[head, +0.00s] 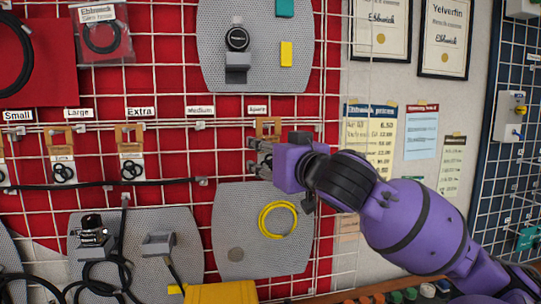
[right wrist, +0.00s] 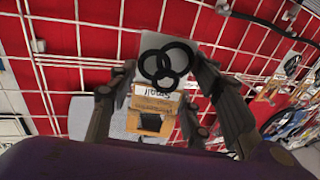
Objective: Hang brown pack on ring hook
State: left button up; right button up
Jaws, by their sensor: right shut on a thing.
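The brown pack (right wrist: 165,64) is a clear bag with black rings and a brown header card (right wrist: 153,104), seen upside down in the right wrist view. My right gripper (right wrist: 157,98) is shut on it, with a finger at each side. In the head view my right gripper (head: 262,160) is at the red grid wall. The brown card (head: 268,127) shows just above it, under the rightmost hook label (head: 257,109). I cannot tell whether the card is on a hook. The hook under the "Medium" label (head: 200,111) is bare. My left gripper is out of view.
Similar brown-topped packs hang under the "Large" (head: 62,158) and "Extra" (head: 131,157) labels. Grey panels (head: 232,262) stand on the wall below, one with a yellow cable ring (head: 278,220). A black cable (head: 100,185) runs across the grid.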

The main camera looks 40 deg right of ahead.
jog(key=shift+w+d+f, duration=0.15)
jog(key=shift+w+d, duration=0.3)
jog(key=shift+w, duration=0.35)
jog(key=shift+w+d+f, duration=0.15)
jog(key=shift+w+d, duration=0.35)
jog(key=shift+w, duration=0.35)
jog(key=shift+w+d+f, duration=0.15)
jog(key=shift+w+d, duration=0.3)
jog(key=shift+w, duration=0.35)
jog(key=o, duration=1)
jog(key=v, duration=0.7)
jog(key=shift+s, duration=0.25)
